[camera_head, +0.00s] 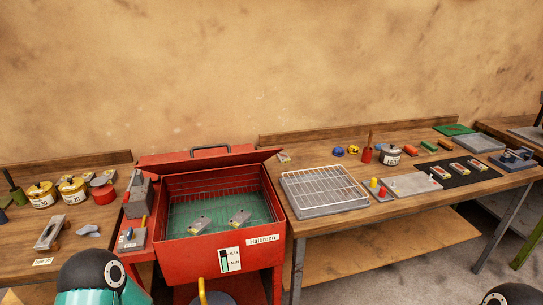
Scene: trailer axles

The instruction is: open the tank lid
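The red tank (210,258) labelled Halbronn stands between two workbenches. Its red lid (240,158) is raised along the back, tilted, with a dark handle (210,149) at its upper edge. The tank's inside is open to view: a wire basket (180,192) and green liquid or floor, with two small metal parts (240,216) and (200,224) in it. A level gauge marked MAX and MIN (230,260) is on the front. Neither gripper shows. Part of my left arm (95,275) is at the lower left and a bit of my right arm (512,294) at the lower right.
The left bench (20,255) holds several tins (72,190) and a red pot (103,190). A grey box stands on a red side shelf beside the tank. The right bench (330,222) carries a wire-rack tray (322,190), a black mat (458,172) and small tools.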

